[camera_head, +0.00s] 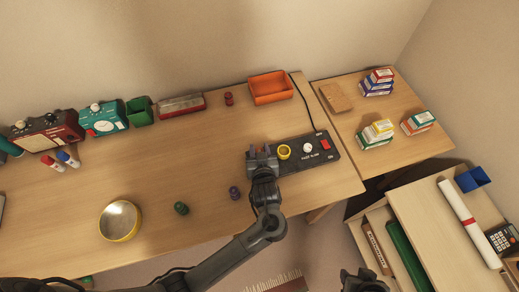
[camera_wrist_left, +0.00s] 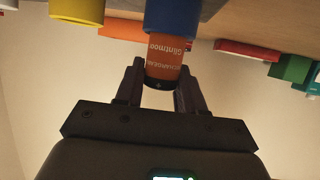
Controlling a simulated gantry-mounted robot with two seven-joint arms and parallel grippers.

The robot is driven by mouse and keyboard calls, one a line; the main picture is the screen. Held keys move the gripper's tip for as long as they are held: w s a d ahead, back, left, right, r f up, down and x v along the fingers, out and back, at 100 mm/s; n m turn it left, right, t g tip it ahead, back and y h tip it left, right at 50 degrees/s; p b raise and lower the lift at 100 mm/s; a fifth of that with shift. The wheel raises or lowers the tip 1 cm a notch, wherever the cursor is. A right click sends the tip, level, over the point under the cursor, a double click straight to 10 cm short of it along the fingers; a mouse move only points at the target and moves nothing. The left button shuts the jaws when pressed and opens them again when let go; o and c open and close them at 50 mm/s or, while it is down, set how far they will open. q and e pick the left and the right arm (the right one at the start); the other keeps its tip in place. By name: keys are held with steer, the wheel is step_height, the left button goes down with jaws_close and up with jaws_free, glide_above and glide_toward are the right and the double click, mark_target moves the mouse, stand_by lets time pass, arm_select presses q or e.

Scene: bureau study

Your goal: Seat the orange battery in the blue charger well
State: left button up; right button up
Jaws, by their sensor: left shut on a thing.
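The orange battery (camera_wrist_left: 167,58), with printed label and dark end cap, is between the fingers of my left gripper (camera_wrist_left: 160,86) in the left wrist view. My left gripper is shut on it; in the head view the gripper (camera_head: 261,154) is over the left end of the black charger (camera_head: 320,158). The blue charger well (camera_wrist_left: 174,15) covers the battery's far end in the wrist view, which appears upside down. How deep the battery sits is hidden. In the head view, my gripper hides the battery and blue well. Part of my right arm shows at the bottom edge.
A yellow well (camera_head: 284,152) is just right of my left gripper. An orange tray (camera_head: 271,88) stands behind the charger. A purple object (camera_head: 234,192) and a green one (camera_head: 181,208) stand nearer, beside my left arm. The desk (camera_head: 180,150) is clear left of the charger.

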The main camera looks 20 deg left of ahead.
arm_select(q)
steer(key=shift+f, duration=0.6)
stand_by(0.7)
steer(key=o, duration=0.8)
steer(key=shift+o, duration=0.2)
